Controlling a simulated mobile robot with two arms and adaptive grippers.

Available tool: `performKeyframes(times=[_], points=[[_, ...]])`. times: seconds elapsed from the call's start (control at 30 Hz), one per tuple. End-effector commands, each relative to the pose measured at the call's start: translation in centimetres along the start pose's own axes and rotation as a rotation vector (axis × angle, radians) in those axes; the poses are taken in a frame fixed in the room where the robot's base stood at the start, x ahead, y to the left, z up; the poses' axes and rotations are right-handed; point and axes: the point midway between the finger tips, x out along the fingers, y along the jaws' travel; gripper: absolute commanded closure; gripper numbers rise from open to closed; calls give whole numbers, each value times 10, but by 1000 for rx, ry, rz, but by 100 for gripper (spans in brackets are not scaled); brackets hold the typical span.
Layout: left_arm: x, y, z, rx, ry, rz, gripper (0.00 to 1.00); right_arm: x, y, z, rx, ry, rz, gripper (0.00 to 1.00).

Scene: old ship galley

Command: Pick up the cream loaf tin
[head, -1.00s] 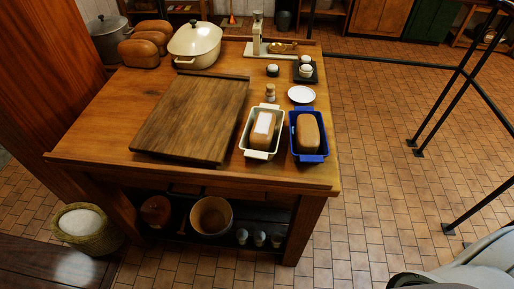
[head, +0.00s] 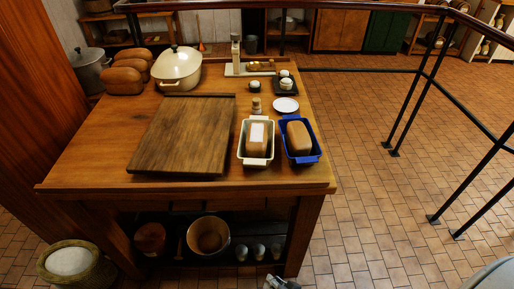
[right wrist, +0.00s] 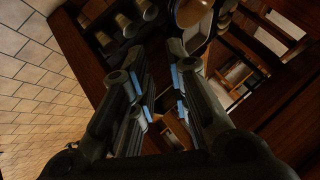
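The cream loaf tin (head: 256,162) stands on the wooden table near its front right part. It holds a brown loaf (head: 257,145) with a white label on top. A blue loaf tin (head: 304,160) with another loaf stands just to its right. Only a small part of my right gripper (head: 282,284) shows at the bottom edge of the head view, below and in front of the table, well apart from the tin. In the right wrist view its fingers (right wrist: 160,95) with blue pads are spread and nothing is seen between them. My left gripper is not in view.
A dark wooden board (head: 185,135) lies left of the cream tin. A small shaker (head: 256,106) and a white plate (head: 285,104) stand behind the tins. The table's front edge (head: 190,187) lies between my gripper and the tins. Black railings (head: 410,90) stand at right.

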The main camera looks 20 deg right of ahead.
Motion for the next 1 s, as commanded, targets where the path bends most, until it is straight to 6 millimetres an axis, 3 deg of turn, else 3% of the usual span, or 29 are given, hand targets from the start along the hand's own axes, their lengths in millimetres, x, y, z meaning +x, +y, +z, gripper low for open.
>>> performKeyframes(times=[0.03, 0.17, 0.3, 0.43, 0.6, 0.7, 1.0], points=[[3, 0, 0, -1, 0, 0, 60, -2, -23, -27, 72, 58, -52, 83], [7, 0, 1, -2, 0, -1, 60, -22, -79, -94, 273, 187, -198, 83], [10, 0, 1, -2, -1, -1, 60, -61, -133, -163, 479, 297, -374, 83], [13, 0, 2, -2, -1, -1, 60, -102, -170, -213, 632, 365, -527, 83], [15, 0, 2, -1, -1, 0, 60, -141, -195, -248, 748, 403, -653, 83], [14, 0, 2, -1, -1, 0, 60, -150, -201, -257, 774, 410, -684, 83], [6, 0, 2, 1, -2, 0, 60, -126, -218, -280, 778, 412, -690, 83]])
